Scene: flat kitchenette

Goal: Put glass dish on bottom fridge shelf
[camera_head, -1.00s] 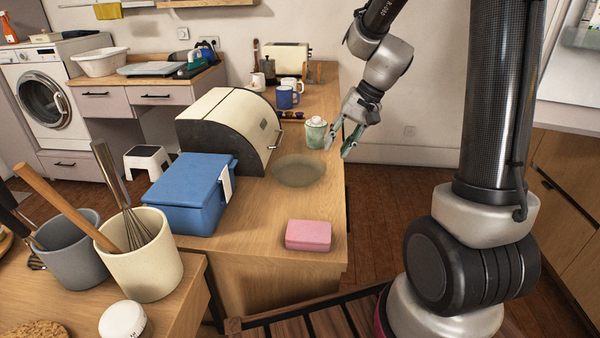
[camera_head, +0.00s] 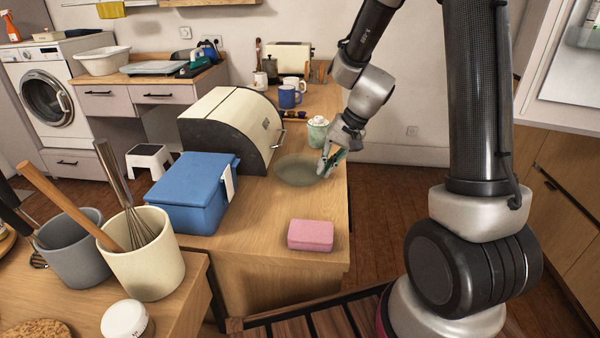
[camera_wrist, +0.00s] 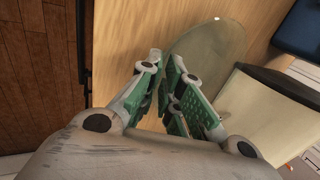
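The glass dish (camera_head: 296,171) is a shallow, see-through greenish round dish lying flat on the wooden counter, beside the bread box. It also shows in the wrist view (camera_wrist: 218,48), beyond my fingers. My gripper (camera_head: 326,170) is at the dish's right rim, pointing down. In the wrist view my green-padded fingertips (camera_wrist: 163,68) are close together with a narrow gap at the dish's near edge. I cannot tell whether they clamp the rim. The bottom fridge shelf cannot be made out in these views.
A lidded pale green jar (camera_head: 317,133) stands just behind the dish. The bread box (camera_head: 228,130) is left of it, the blue box (camera_head: 192,193) nearer left. A pink block (camera_head: 310,235) lies at the counter's front. A white cabinet-like unit (camera_head: 560,85) is at far right.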

